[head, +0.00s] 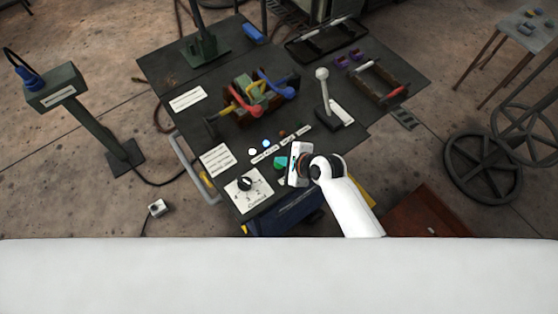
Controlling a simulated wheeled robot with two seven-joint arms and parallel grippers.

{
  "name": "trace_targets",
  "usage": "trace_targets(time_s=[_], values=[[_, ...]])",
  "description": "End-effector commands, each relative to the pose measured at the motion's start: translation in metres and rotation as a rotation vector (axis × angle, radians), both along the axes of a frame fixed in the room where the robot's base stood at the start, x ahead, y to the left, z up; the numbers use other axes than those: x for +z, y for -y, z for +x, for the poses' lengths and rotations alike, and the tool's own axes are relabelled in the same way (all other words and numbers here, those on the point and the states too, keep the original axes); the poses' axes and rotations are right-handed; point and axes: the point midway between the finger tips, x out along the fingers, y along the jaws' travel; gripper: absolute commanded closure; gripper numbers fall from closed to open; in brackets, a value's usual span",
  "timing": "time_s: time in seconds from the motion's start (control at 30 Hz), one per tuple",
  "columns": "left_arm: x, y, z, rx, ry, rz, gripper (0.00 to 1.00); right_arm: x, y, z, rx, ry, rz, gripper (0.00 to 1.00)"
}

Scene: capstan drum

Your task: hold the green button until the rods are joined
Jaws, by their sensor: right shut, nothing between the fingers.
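The green button (280,163) is on the front part of the dark bench top, between the dial and my right gripper. My right gripper (290,163) is shut and empty, right beside the button. The gripper body hides its fingertips in part, and I cannot tell whether they press the button. The clamp machine (252,95) with yellow, red and blue handles stands mid-bench. The rods are too small to make out, so I cannot tell whether they are joined. My left gripper is not in view.
A numbered dial (246,184) is left of the button. White and blue lamps (267,144) show behind it. A lever with a pale knob (322,75) stands behind my gripper. A dark tray (327,40) is at the back, and a pedestal (57,88) stands left of the bench.

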Motion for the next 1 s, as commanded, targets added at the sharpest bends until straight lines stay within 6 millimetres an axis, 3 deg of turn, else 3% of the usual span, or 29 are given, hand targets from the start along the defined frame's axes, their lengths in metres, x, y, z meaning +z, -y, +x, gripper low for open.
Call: trace_targets(time_s=[1.0], values=[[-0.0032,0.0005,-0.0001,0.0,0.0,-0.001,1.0,-0.0089,0.0001,0.0,-0.001,-0.001,0.0,1.0]])
